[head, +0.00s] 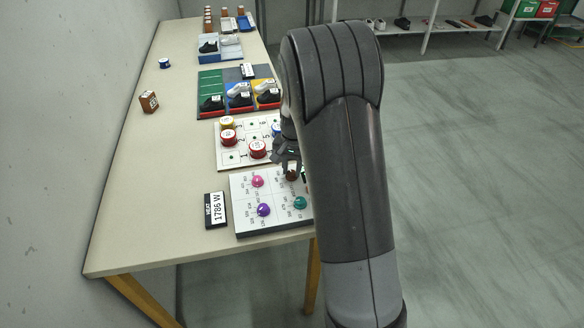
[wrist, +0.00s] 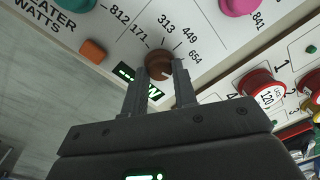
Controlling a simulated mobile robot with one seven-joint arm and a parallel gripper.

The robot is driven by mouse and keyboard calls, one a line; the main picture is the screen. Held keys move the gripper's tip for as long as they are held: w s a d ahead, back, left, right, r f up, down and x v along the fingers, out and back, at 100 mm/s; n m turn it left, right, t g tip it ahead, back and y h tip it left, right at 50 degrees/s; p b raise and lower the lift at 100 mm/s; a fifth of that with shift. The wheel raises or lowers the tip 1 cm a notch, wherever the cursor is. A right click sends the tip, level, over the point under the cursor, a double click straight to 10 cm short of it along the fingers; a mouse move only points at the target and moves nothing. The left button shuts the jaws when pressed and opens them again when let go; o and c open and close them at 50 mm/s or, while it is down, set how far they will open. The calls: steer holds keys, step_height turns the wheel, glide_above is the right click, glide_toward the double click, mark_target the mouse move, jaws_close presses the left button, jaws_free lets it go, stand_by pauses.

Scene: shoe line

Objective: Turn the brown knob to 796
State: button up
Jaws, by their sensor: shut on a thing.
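The brown knob (head: 292,176) sits at the far right corner of the white knob panel (head: 243,222). In the wrist view the brown knob (wrist: 157,62) shows between my fingertips, with 171, 313, 449 and 654 printed around it. No 796 can be read there. My gripper (wrist: 160,72) is shut on this knob, one finger on each side. In the head view my gripper (head: 290,163) is partly hidden by my arm. A green lit display (wrist: 125,71) lies beside the knob, its digits partly covered by a finger.
Pink (head: 257,181), purple (head: 263,210) and teal (head: 300,202) knobs share the panel. An orange square button (wrist: 93,50) is near the display. A board with red discs (head: 228,138) stands close behind.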

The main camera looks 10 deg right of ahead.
mark_target(294, 173)
stand_by(0.3)
steer(key=o, duration=1)
step_height(294, 173, up, 11)
steer(key=shift+d, duration=0.25)
steer(key=shift+s+f, duration=0.1)
